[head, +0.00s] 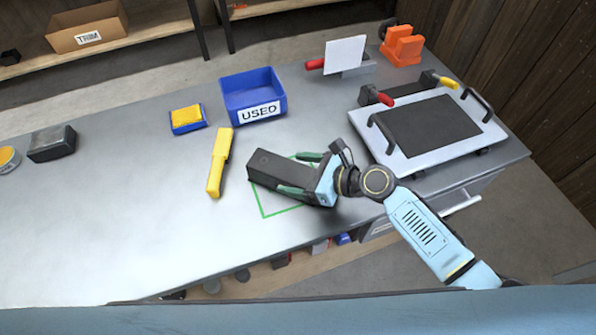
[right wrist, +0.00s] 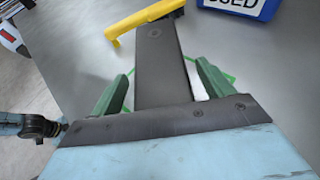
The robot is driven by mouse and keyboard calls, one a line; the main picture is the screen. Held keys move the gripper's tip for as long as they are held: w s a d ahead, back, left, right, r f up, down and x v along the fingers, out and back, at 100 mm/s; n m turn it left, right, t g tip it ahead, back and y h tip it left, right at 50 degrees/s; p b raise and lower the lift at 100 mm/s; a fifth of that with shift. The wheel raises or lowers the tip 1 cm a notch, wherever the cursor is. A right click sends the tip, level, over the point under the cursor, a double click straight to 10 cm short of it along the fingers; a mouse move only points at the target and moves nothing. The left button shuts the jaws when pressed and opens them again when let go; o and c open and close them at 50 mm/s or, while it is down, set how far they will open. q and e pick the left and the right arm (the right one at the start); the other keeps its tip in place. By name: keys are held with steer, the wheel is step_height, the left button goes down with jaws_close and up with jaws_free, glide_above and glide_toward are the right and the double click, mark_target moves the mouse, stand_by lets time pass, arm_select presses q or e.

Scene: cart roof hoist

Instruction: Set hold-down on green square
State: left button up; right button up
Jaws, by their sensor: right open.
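A long dark grey block (head: 270,165), which appears to be the hold-down, lies across the green square outline (head: 259,203). Its far left end reaches the outline's left side; part of the outline is hidden under it and my arm. My right gripper (head: 296,173) is open around the block's near part, one green finger on each side. In the right wrist view the block (right wrist: 163,65) runs out between the fingers (right wrist: 165,92), with a gap on both sides. Whether its underside touches the table cannot be told. My left gripper is not in view.
A yellow bar-like tool (head: 218,165) lies just left of the block. A blue USED bin (head: 252,95) and a blue-and-yellow sponge-like block (head: 187,119) stand behind. A white panel with handles (head: 468,128) lies on the right. The table's left front is clear.

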steer(key=shift+d+r, duration=0.15)
steer(key=shift+r, duration=0.05)
steer(key=p+v, duration=0.2)
steer(key=v, duration=0.9)
steer(key=shift+s+d, duration=0.25)
steer(key=shift+r, duration=0.1)
